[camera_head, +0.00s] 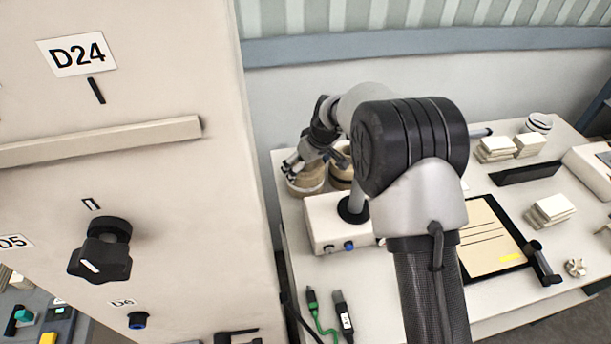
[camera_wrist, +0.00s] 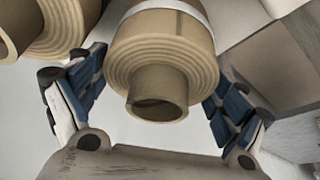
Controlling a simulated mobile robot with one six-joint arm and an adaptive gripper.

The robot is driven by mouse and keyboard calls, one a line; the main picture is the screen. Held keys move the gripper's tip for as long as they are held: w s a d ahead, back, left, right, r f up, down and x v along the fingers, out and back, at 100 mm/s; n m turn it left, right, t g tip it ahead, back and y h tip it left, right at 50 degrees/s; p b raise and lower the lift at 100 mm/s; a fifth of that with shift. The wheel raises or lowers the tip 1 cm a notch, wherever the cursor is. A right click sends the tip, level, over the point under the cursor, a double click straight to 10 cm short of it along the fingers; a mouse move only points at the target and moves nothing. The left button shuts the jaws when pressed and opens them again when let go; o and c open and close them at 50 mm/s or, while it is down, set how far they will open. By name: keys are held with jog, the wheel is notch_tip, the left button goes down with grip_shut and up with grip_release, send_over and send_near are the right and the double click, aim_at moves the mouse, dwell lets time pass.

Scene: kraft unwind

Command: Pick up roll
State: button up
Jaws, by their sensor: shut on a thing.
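A brown kraft roll (camera_wrist: 160,60) with a protruding hollow core fills the upper middle of the wrist view. My gripper (camera_wrist: 155,95) has one blue-padded finger on each side of it and is shut on it. In the head view my gripper (camera_head: 311,160) is at the far left end of the table, at the roll (camera_head: 306,181). A second roll (camera_head: 341,165) stands close beside it, partly hidden by my arm. That second roll also shows at the top left of the wrist view (camera_wrist: 52,32). I cannot tell whether the held roll touches the table.
A white box with knobs and an upright post (camera_head: 330,225) stands just in front of the rolls. A tall beige cabinet (camera_head: 150,190) labelled D24 rises to the left. A clipboard (camera_head: 487,240), stacked pale blocks (camera_head: 550,210) and a black tray (camera_head: 525,173) lie on the right.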

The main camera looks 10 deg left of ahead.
jog(key=shift+c, duration=0.9)
jog(key=shift+r, duration=0.1)
